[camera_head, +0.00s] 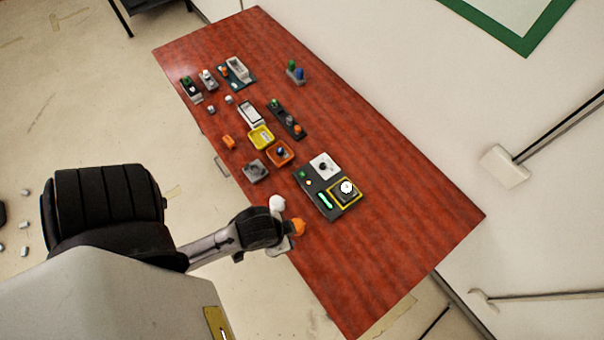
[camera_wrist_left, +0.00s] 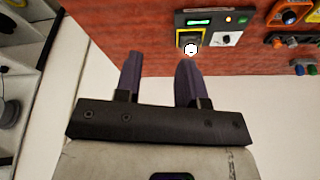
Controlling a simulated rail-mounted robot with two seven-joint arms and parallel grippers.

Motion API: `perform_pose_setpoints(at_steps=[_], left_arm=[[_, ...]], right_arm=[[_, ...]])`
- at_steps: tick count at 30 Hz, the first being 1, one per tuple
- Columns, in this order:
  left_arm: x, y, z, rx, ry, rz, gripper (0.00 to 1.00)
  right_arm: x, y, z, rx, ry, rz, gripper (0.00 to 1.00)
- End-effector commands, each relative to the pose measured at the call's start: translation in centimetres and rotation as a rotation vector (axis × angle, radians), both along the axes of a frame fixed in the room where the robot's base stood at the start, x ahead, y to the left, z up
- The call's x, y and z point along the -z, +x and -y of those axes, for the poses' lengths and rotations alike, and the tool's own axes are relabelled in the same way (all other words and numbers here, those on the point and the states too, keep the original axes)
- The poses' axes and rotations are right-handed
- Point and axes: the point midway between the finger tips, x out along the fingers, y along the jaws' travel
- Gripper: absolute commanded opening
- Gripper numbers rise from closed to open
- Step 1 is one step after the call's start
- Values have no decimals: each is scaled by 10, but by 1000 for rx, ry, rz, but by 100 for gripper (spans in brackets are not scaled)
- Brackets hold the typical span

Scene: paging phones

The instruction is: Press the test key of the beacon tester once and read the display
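A dark panel (camera_head: 312,191) near the table's near edge looks like the beacon tester. It has a lit green display strip (camera_head: 325,200), a white plate with a dark knob (camera_head: 323,165), small green and orange spots, and a yellow-framed square (camera_head: 334,202) with a white round top. I cannot tell which part is the test key, and the display is too small to read. The left wrist view shows the display (camera_wrist_left: 199,22) and yellow frame too. My left gripper (camera_wrist_left: 158,60) is open and empty, its fingers apart, short of the panel. My right gripper is not seen.
The red table (camera_head: 400,220) also carries a yellow tray (camera_head: 261,136), an orange tray with a knob (camera_head: 280,153), a dark strip with knobs (camera_head: 286,119) and several small devices at its far left. The table's right part is clear. A pale wall stands behind.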

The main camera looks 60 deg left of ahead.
Motion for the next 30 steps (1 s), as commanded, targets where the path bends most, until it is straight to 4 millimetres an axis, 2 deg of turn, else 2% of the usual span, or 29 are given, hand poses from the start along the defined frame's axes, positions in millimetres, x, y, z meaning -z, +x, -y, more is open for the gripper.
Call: perform_pose_setpoints(at_steps=[2,11,30], left_arm=[[0,0,-1,1,3,-1,29],[0,0,-4,7,12,0,0],[0,0,0,-2,-1,-1,0]], right_arm=[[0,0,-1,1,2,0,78],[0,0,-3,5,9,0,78],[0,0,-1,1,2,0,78]])
